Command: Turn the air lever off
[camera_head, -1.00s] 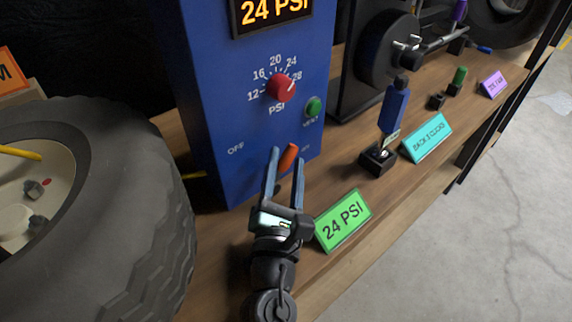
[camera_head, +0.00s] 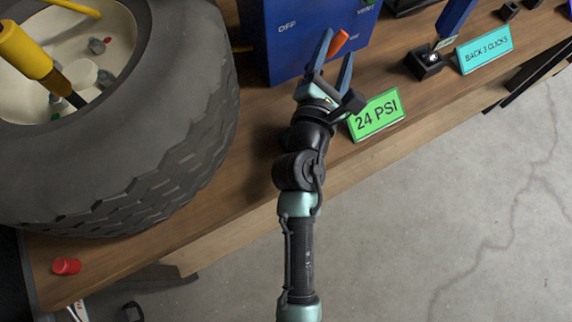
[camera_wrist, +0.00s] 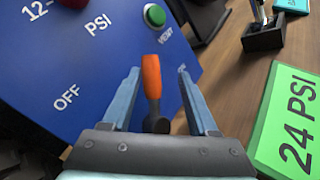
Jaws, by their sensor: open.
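The air lever (camera_wrist: 152,80) has an orange handle on the front of the blue box (camera_wrist: 60,90). In the wrist view it lies between the two open fingers of my gripper (camera_wrist: 165,95), with a gap on each side. A dark pivot shows at its lower end. The word OFF is printed to the left of the lever; the label at its right is mostly hidden by a finger. In the head view the lever's orange tip (camera_head: 339,42) shows between the fingers of my gripper (camera_head: 337,50).
A green 24 PSI sign (camera_head: 376,115) stands on the bench close to the right of my gripper. A large tyre (camera_head: 190,110) is at the left. A green button (camera_wrist: 155,14) is on the box above the lever. A red cap (camera_head: 66,266) lies at the bench's lower left.

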